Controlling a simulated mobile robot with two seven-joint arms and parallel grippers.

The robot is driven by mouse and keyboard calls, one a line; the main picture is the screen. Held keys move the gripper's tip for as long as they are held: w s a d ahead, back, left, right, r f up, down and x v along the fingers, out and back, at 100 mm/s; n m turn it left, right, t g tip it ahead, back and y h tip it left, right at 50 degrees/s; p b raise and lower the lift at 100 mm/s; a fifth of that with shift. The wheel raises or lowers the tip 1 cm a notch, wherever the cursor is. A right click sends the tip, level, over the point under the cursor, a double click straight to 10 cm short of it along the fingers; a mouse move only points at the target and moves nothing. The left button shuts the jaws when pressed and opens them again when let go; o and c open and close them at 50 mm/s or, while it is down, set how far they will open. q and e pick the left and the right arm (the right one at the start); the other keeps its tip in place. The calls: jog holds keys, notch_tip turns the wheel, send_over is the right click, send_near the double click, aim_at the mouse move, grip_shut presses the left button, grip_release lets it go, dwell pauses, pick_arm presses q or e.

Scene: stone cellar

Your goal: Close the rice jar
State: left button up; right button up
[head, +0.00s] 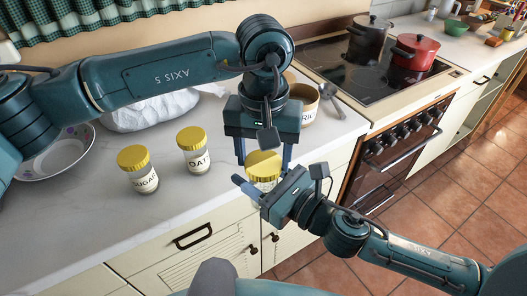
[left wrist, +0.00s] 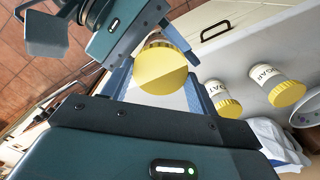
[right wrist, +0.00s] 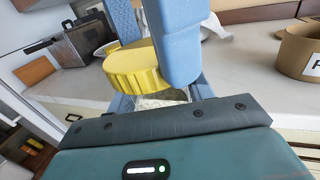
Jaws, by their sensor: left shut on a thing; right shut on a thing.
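A glass jar (right wrist: 160,99) with pale contents is held over the counter's front edge; its label is mostly hidden. My right gripper (head: 258,190) is shut on its body from the right. A yellow ribbed lid (head: 264,164) is at the top of the jar. My left gripper (head: 264,158) comes down from above and is shut on the lid, which also shows between its fingers in the left wrist view (left wrist: 162,70). I cannot tell whether the lid is fully seated. A brown tub (head: 304,104) behind has a label that starts "RI".
Two jars with yellow lids, sugar (head: 139,168) and oat (head: 194,151), stand on the white counter (head: 190,222). A plate (head: 50,155) and a white bag (head: 150,110) lie behind them. A spoon (head: 330,98) lies near the stove (head: 375,75), which bears two pots.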

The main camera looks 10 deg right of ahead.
pick_arm(q)
jog(key=shift+a+f, duration=0.1)
jog(key=shift+f, duration=0.65)
dwell(0.6)
jog(key=shift+r, duration=0.25)
jog(key=shift+f, duration=0.55)
dwell(2.2)
jog(key=shift+r, duration=0.1)
jog(key=shift+r, duration=0.3)
jog(key=shift+r, duration=0.5)
dwell(0.8)
jog(key=shift+f, duration=0.85)
dwell(0.4)
jog(key=o, duration=0.6)
jog(key=shift+s, duration=0.1)
